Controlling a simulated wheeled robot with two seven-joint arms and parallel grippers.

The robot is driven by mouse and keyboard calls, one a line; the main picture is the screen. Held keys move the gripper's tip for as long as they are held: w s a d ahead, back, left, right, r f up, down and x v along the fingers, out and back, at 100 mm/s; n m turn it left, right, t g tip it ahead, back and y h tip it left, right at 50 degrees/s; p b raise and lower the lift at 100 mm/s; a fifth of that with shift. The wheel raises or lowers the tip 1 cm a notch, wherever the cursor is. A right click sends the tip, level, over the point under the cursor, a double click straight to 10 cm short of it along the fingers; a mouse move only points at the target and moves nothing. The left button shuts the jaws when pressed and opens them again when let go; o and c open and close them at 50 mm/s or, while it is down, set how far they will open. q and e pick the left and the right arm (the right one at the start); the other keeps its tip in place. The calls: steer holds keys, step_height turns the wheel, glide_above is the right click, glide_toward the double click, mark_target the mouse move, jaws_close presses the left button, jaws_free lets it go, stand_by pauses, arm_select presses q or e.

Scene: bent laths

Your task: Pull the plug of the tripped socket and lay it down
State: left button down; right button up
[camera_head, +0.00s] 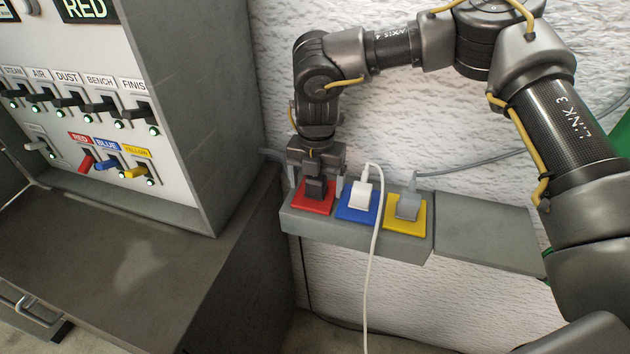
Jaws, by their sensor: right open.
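A grey socket strip (408,247) on the wall carries a red, a blue and a yellow socket. A black plug (315,190) sits in the red socket (312,208). A white plug (360,196) with a white cord sits in the blue socket (356,216). A grey plug (407,205) sits in the yellow socket (390,221). My right gripper (316,182) points down over the red socket, open, with its fingers on either side of the black plug. I cannot tell whether they touch it. My left gripper is out of view.
A switch panel (180,120) at the left has a "RED" sign (86,9) and red, blue and yellow levers with small lights. A bare grey shelf (487,232) adjoins the strip on the right. The white cord (370,270) hangs in front of the strip.

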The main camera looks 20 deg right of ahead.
stand_by(0.5)
steer(key=shift+c, duration=0.3)
jaws_close()
steer(key=shift+r, duration=0.15)
steer(key=shift+r+p, duration=2.25)
steer(key=shift+r, duration=0.65)
